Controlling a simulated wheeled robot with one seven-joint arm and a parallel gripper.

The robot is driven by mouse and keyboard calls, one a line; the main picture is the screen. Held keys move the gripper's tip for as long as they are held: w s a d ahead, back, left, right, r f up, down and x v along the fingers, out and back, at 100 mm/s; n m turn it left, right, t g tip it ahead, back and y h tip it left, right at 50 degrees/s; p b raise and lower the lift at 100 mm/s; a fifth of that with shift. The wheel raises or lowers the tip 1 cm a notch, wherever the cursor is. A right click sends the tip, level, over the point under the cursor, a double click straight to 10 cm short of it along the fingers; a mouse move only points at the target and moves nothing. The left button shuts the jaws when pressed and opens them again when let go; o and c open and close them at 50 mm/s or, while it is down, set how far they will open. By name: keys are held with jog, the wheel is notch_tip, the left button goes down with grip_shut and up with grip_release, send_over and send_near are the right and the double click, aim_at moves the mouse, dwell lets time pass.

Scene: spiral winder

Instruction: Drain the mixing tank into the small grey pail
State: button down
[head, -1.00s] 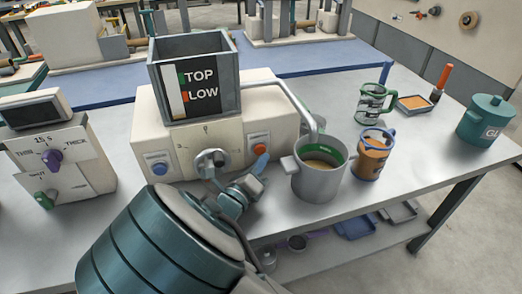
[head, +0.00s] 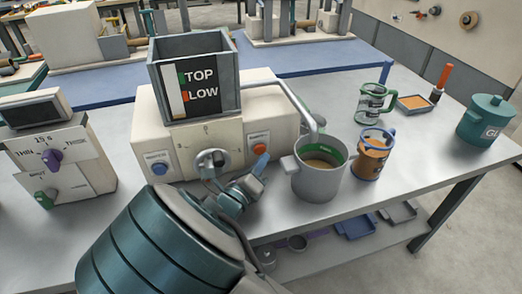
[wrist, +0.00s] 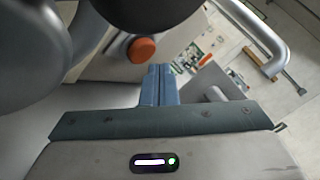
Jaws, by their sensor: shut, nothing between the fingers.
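The mixing tank (head: 222,45) is a grey open box with a TOP/LOW gauge, on a cream machine body (head: 165,125). A bent grey spout (head: 290,95) runs from the machine to the grey pail (head: 319,182). The pail has a green band inside and holds tan liquid; its spout end is at the pail's rim. A round dial (head: 210,162) is on the machine front. My gripper (head: 262,163) is shut and empty, between the dial and the pail, just below the orange button (head: 260,149). In the wrist view its blue fingers (wrist: 157,84) are together near the orange button (wrist: 142,50).
A blue-rimmed jug (head: 372,155) of orange-brown material stands right of the pail. Behind it are a green-rimmed jug (head: 371,103) and a small tray (head: 414,103). A teal lidded pot (head: 486,121) is at far right. A control box (head: 62,165) stands left.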

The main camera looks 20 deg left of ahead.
jog(key=shift+w, duration=0.15)
dwell(0.7)
jog(key=shift+w+a+r+p, duration=0.1)
jog(key=shift+p, duration=0.35)
jog(key=shift+w+a, duration=0.1)
jog(key=shift+w+a+p, duration=0.25)
jog(key=shift+w+p, duration=0.1)
dwell(3.6)
dwell(0.5)
jog(key=shift+s+d+p, duration=0.45)
jog(key=shift+s+p, duration=0.1)
jog(key=shift+s, duration=0.15)
jog(key=shift+s+d+p, duration=0.35)
jog(key=shift+s+p, duration=0.05)
jog(key=shift+s, duration=0.2)
jog(key=shift+s+d+p, duration=0.35)
jog(key=shift+s+d, duration=0.15)
jog(key=shift+s, duration=0.3)
jog(key=shift+s+d+p, duration=0.3)
jog(key=shift+s+d, duration=0.2)
jog(key=shift+s, duration=0.25)
